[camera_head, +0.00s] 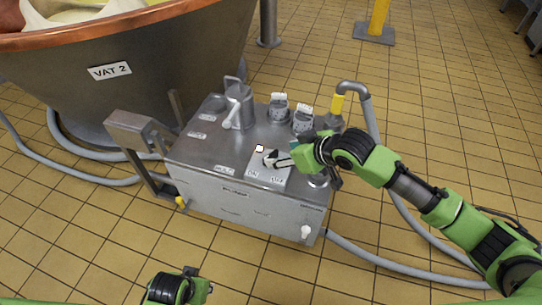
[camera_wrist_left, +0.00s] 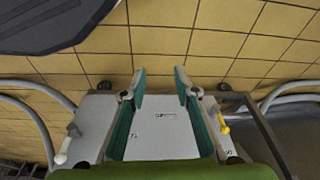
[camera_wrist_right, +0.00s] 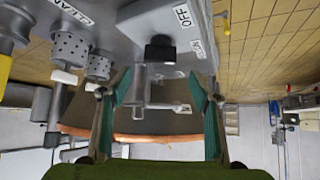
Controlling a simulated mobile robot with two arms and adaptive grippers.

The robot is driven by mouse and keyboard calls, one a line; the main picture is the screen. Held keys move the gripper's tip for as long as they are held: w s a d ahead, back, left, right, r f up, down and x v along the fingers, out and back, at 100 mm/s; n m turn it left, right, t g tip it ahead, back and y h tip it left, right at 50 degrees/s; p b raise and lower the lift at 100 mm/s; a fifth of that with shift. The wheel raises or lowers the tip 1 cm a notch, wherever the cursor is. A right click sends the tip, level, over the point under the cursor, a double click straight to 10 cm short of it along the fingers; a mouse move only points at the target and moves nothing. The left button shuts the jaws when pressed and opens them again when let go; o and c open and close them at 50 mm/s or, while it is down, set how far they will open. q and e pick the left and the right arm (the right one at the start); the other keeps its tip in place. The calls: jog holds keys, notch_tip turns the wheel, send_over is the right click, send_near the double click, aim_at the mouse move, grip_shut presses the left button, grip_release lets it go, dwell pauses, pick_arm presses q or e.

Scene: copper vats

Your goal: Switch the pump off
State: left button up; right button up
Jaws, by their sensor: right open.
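The pump is a grey metal box (camera_head: 245,205) in front of the vat, with a pale switch plate (camera_head: 262,178) marked ON at left and OFF at right. My left gripper (camera_wrist_left: 161,78) is open and empty, facing the box front (camera_wrist_left: 160,140).
VAT 2 (camera_head: 150,60) is behind at left. Grey hoses (camera_head: 400,265) run over the tiled floor. A yellow post (camera_head: 379,18) stands at the back.

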aim_at(271, 154)
jog(key=b+x, duration=0.1)
jog(key=x, duration=0.5)
jog(key=shift+w+a+f+b, duration=0.2)
jog(key=shift+f+b, duration=0.05)
jog(key=shift+b, duration=0.05)
pick_arm(q)
jog(key=w+v, duration=0.1)
jog(key=v, duration=0.6)
jog(key=shift+w+r, duration=0.4)
jog(key=shift+r, duration=0.1)
pick_arm(e)
jog(key=shift+w+a+f, duration=0.25)
jog(key=shift+w+f, duration=0.05)
jog(key=shift+f, duration=0.05)
jog(key=shift+c, duration=0.4)
jog(key=c, duration=1)
